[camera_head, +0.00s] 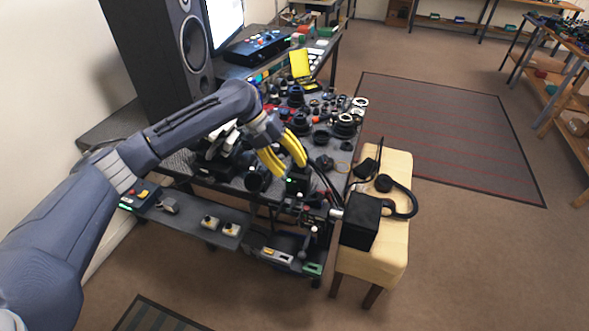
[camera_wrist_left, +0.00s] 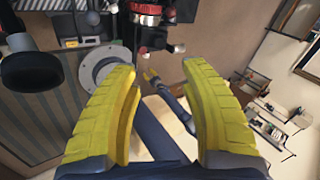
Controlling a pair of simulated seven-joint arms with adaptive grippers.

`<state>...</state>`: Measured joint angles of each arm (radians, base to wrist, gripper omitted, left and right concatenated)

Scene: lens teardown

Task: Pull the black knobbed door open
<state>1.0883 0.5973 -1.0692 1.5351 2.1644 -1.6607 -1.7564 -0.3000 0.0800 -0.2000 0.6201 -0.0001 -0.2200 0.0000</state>
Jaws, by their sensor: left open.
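My left gripper (camera_head: 293,168) has its yellow fingers apart and nothing between them. It reaches down over the front right part of the cluttered bench; its fingers also show in the wrist view (camera_wrist_left: 158,70). A black box (camera_head: 361,222) with a pale knob-like end at its left stands on the cream stool, to the right of and below the gripper. I cannot tell whether it bears the knobbed door. Small pale and red knobs (camera_head: 304,207) show just below the fingertips; dark parts there overlap.
The bench (camera_head: 352,112) is crowded with lens parts. A lower shelf (camera_head: 190,215) holds small switch boxes. Black headphones (camera_head: 400,195) lie on the cream stool (camera_head: 398,165). A tall speaker (camera_head: 165,50) stands behind my arm. The floor right of the stool is clear.

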